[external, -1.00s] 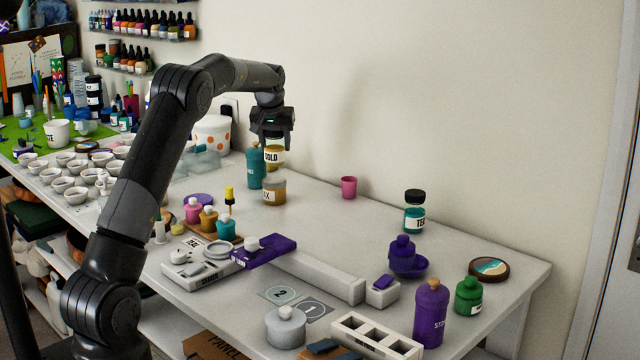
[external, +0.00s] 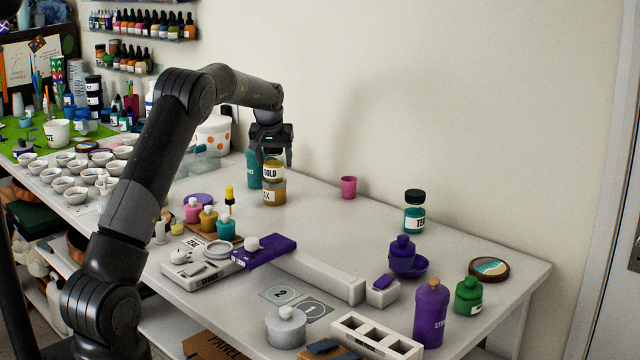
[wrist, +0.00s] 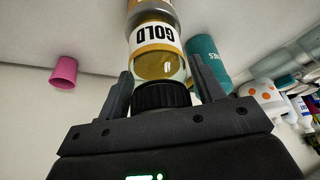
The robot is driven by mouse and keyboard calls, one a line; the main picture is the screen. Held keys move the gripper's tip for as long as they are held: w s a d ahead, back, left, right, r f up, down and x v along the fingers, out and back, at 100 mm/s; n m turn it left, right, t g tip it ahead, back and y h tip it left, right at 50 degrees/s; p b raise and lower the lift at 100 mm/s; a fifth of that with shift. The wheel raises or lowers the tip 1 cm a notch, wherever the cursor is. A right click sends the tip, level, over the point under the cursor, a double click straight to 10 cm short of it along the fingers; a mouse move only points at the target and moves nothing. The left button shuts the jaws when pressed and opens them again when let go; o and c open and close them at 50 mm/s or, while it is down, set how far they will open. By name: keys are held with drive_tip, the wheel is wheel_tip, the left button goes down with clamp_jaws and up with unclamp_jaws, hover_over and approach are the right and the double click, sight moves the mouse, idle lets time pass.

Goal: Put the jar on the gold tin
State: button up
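The jar (external: 273,165) is clear glass with gold contents, a white GOLD label and a black lid. It is upright, directly above the gold tin (external: 274,192), and its base appears to meet the tin's top. The tin is squat, with a partly hidden label ending in X. My gripper (external: 272,155) points down with its fingers on both sides of the jar, seemingly shut on it. In the wrist view, the jar (wrist: 158,62) is between the fingers (wrist: 162,75), and part of the tin (wrist: 150,5) shows beyond it.
A teal bottle (external: 253,168) stands close behind and left of the tin. A pink cup (external: 349,187) is to the right, with clear table between. A white bucket with orange dots (external: 213,135) is behind left.

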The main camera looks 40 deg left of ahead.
drive_tip(key=shift+o, duration=0.8)
drive_tip(key=shift+r, duration=0.25)
drive_tip(key=v, duration=1.2)
drive_tip(key=s+d+r+m+h, duration=0.1)
drive_tip(key=s+d+r, duration=0.4)
drive_tip(key=s+d, duration=0.35)
drive_tip(key=s+d+r+m+t, duration=0.1)
drive_tip(key=s+d+r+m, duration=0.1)
drive_tip(key=s+d, duration=0.8)
drive_tip(key=s+d+f+m+h, duration=0.1)
drive_tip(key=s+d+f, duration=0.3)
drive_tip(key=s, duration=0.7)
drive_tip(key=s+d+f+m+t, duration=0.1)
drive_tip(key=s+d+f+m, duration=0.2)
drive_tip(key=s, duration=0.9)
drive_tip(key=d+f, duration=0.1)
drive_tip(key=d, duration=0.1)
drive_tip(key=shift+s+d+h, duration=0.2)
drive_tip(key=shift+d+h, duration=0.05)
drive_tip(key=shift+h, duration=0.15)
